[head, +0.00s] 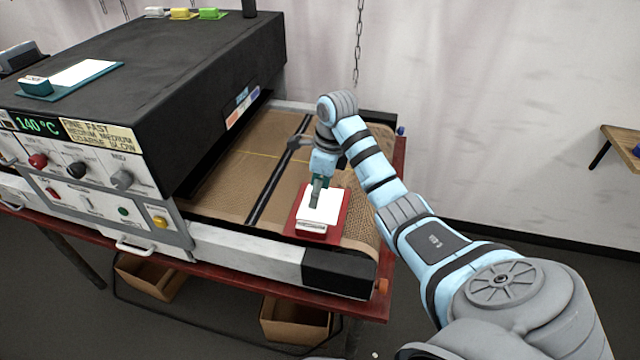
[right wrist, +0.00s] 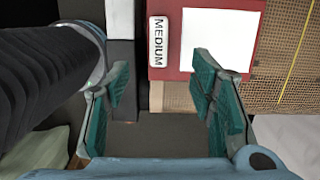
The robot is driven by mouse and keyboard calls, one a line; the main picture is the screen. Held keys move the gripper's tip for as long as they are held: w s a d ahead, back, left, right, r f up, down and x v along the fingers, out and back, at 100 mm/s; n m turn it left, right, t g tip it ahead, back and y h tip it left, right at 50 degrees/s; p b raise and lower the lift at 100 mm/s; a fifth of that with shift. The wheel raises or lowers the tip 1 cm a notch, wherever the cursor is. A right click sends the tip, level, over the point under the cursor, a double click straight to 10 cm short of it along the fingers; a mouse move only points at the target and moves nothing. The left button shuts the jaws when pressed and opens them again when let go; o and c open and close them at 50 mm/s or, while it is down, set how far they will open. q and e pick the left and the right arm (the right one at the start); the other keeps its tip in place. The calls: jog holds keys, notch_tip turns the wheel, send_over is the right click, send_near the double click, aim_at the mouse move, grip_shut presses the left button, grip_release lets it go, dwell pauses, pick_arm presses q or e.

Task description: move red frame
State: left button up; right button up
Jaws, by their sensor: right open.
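The red frame (head: 295,221) lies on the near right end of the conveyor belt, with a white sheet on it and a pale label strip along its near edge. In the right wrist view the frame (right wrist: 174,45) shows its "MEDIUM" label and white sheet at the top. My right gripper (head: 316,194) appears over the frame in the head view. In the right wrist view its teal-padded fingers (right wrist: 160,78) are apart with nothing between them, and the frame lies past the fingertips. Part of the frame is hidden behind the gripper. My left gripper is not in view.
A black-topped dryer (head: 150,85) with a control panel reading 140°C stands left of the belt (head: 262,150). A teal frame (head: 50,90) with a white sheet lies on top. Small coloured items stand at its back. A wooden shelf (head: 622,135) is at right.

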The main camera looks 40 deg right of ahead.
aim_at(311, 226)
jog(key=shift+s+r, duration=0.15)
jog(key=shift+s, duration=0.15)
jog(key=shift+w, duration=0.1)
jog(key=f+b, duration=0.4)
jog(key=w+f+b, duration=0.1)
jog(key=f+b, duration=0.3)
jog(key=a+f+b, duration=0.1)
jog(key=f+b, duration=0.3)
jog(key=shift+w+f, duration=0.25)
jog(key=shift+f, duration=0.35)
jog(key=shift+w+a+f, duration=0.1)
jog(key=shift+a+f, duration=0.05)
jog(key=shift+f, duration=0.45)
jog(key=shift+c, duration=0.6)
